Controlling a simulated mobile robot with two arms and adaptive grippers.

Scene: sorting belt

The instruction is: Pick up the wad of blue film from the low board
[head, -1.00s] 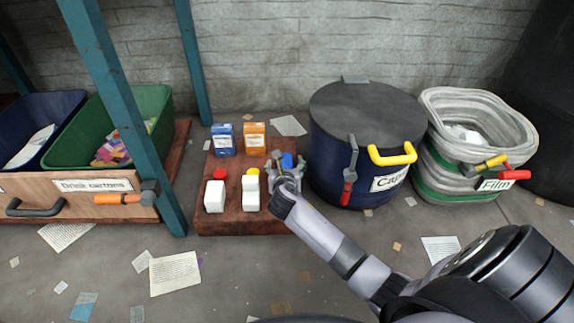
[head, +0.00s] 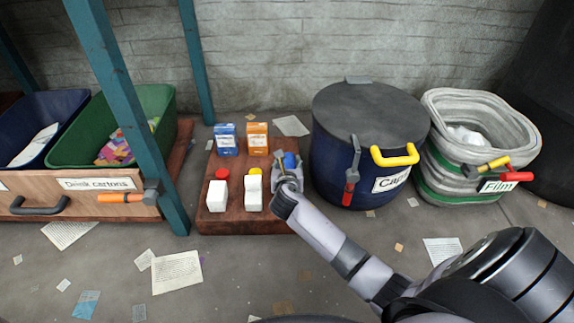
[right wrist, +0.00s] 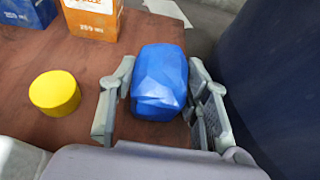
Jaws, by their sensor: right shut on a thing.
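The wad of blue film (head: 290,160) is at the right end of the low brown board (head: 230,227). In the right wrist view the wad (right wrist: 160,80) is a faceted blue lump between the two grey fingers. My right gripper (head: 287,172) reaches it from the front and is shut on it, with one finger on each side. It also shows in the right wrist view (right wrist: 162,105). The wad still appears at board level; I cannot tell whether it touches the board. My left gripper is not in view.
A blue carton (head: 226,139), an orange carton (head: 257,139), a red-capped white bottle (head: 217,195) and a yellow-capped one (head: 253,193) stand on the board. Right of it are a lidded dark blue drum (head: 335,165) and a grey film bin (head: 435,150). A teal post (head: 125,110) stands left.

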